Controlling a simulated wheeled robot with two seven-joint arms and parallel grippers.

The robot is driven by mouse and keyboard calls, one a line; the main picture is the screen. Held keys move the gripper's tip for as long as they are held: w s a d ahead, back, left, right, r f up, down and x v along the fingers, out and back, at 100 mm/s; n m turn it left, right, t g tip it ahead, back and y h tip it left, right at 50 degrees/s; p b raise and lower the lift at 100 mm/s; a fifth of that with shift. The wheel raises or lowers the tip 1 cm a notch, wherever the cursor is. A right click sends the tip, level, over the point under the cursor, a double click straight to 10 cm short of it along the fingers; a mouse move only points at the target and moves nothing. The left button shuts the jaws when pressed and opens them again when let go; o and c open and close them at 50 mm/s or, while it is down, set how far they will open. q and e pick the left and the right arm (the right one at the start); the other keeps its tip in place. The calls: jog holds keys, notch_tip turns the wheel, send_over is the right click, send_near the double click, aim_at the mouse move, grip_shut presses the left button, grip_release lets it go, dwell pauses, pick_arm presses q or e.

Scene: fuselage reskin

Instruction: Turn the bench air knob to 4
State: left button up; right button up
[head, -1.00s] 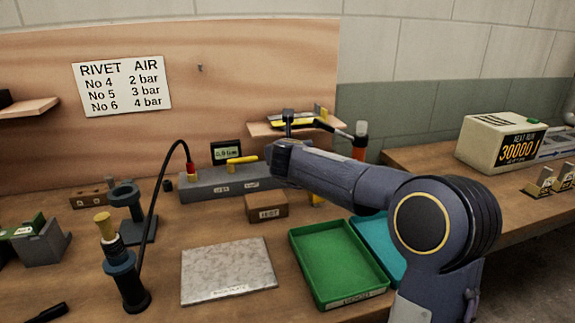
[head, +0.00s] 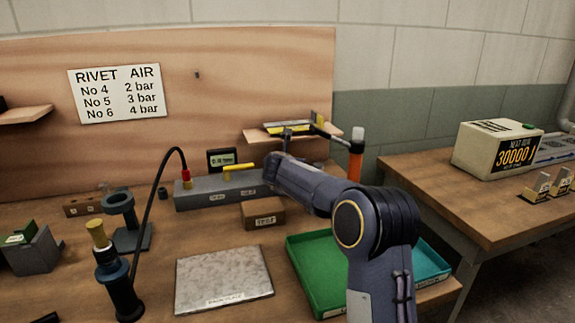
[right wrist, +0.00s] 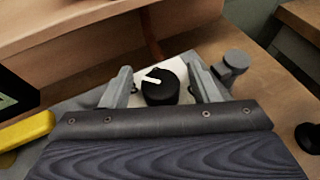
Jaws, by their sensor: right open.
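The bench air knob (right wrist: 160,88) is a black round knob with a white pointer bar, on a pale plate, in the right wrist view. Its pointer lies toward the left; no scale numbers are readable. My right gripper (right wrist: 158,86) is open, with one finger on each side of the knob and a gap on both sides. In the head view my right arm hides the knob at the right end of the grey air unit (head: 215,189). The unit has a yellow lever (head: 238,167) and a small display (head: 221,160), whose digits are blurred. My left gripper is not in view.
A shelf with tools (head: 290,132) is above the unit. A brown block (head: 262,214), a metal plate (head: 222,279) and a green tray (head: 312,272) are in front. A rivet tool (head: 118,285) with a black hose stands left. A sign (head: 115,93) pairs No 6 with 4 bar.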

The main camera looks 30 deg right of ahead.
jog(key=c, duration=1)
jog(key=shift+o, duration=0.2)
jog(key=n+t+y+p, duration=0.1)
jog(key=p, duration=0.1)
jog(key=n+y+p, duration=0.2)
jog(key=shift+s+d+r+t, duration=0.1)
jog(key=shift+r+t, duration=0.2)
jog(key=shift+t, duration=0.1)
jog(key=n+y+p, duration=0.1)
jog(key=y+p, duration=0.1)
jog(key=p, duration=0.1)
jog(key=shift+f+n+t, duration=0.15)
jog(key=shift+n+t, duration=0.15)
jog(key=shift+n, duration=0.1)
jog(key=n+y+p, duration=0.4)
jog(key=y+p, duration=0.1)
jog(key=p, duration=0.5)
jog(key=shift+n+y+p, duration=0.8)
